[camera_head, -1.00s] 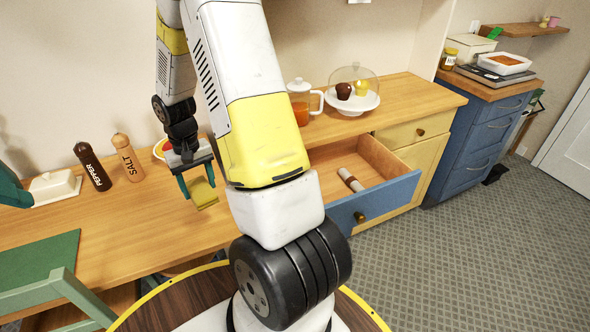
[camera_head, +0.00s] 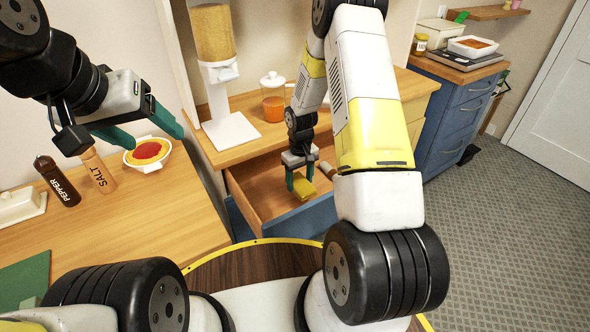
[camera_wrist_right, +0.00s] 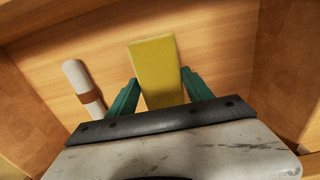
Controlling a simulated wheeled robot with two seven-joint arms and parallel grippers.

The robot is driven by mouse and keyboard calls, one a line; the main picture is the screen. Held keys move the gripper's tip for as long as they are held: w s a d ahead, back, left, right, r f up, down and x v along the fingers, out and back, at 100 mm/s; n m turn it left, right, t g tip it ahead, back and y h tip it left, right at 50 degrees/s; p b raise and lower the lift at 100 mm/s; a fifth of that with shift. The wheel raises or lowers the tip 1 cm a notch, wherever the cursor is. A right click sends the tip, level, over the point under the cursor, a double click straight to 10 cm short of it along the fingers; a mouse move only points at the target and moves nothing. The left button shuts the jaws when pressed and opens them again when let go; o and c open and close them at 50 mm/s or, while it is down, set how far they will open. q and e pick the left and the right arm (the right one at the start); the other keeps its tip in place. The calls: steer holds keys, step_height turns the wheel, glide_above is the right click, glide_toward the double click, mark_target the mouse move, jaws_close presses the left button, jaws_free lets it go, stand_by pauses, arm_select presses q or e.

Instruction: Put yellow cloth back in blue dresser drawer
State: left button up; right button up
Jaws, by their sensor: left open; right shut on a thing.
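The yellow cloth (camera_head: 303,188) is a small folded block in my right gripper (camera_head: 299,182), whose green fingers are shut on it. In the head view they are over the open blue-fronted dresser drawer (camera_head: 247,212), inside its walls. The right wrist view shows the cloth (camera_wrist_right: 156,70) between the fingers (camera_wrist_right: 157,90), with the wooden drawer bottom (camera_wrist_right: 215,40) behind it; I cannot tell if it touches the bottom. My left gripper (camera_head: 148,132) is open and empty above the table on the left. My right arm hides part of the drawer.
A white roll with a brown band (camera_wrist_right: 83,88) lies in the drawer, left of the cloth. A dispenser (camera_head: 222,75) and orange jug (camera_head: 273,98) stand on the dresser top. A bowl (camera_head: 148,152), salt (camera_head: 98,170) and pepper (camera_head: 57,181) stand on the table.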

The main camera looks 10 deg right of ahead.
mark_target(299, 191)
steer(key=shift+f, duration=2.7)
steer(key=shift+f, duration=0.15)
steer(key=o, duration=1.3)
